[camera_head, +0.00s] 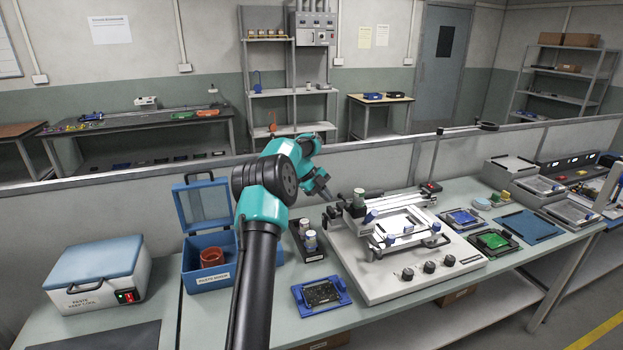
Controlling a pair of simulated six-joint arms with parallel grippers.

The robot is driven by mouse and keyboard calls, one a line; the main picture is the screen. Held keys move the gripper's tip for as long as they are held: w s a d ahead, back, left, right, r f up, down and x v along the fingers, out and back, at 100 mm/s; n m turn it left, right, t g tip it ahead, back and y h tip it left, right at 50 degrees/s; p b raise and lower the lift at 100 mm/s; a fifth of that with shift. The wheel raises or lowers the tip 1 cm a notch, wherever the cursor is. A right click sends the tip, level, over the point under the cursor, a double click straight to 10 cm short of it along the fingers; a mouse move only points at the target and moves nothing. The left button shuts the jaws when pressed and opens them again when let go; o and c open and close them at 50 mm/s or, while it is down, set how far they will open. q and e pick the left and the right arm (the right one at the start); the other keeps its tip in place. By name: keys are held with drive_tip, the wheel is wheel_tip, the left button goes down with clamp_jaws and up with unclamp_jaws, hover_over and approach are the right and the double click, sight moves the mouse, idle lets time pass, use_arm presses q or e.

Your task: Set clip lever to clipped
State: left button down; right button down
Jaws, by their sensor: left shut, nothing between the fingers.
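A white machine (445,262) with a flat frame, rails and front knobs stands on the bench right of centre. Small blue parts sit on it, one at its left rail (370,216) and one at the front of the frame (391,239). I cannot tell which part is the clip lever or how it is set. My left gripper (326,194) is shut and empty, above the bench at the machine's back left corner. It looks apart from the machine. My right gripper is not in view.
An open blue box (212,270) with a reddish container, a white lidded box (97,272) and a black holder with jars (312,246) stand to the left. A blue-edged board (321,294) lies in front. Green (495,241) and blue boards lie right of the machine. A low partition runs behind.

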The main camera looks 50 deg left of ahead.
use_arm(q)
drive_tip(key=s+a+r, duration=0.2)
drive_tip(key=a+r, duration=0.5)
drive_tip(key=shift+s+a, duration=0.25)
drive_tip(key=shift+a, duration=0.15)
drive_tip(key=shift+r, duration=0.15)
drive_tip(key=shift+w+d, duration=0.1)
idle(0.4)
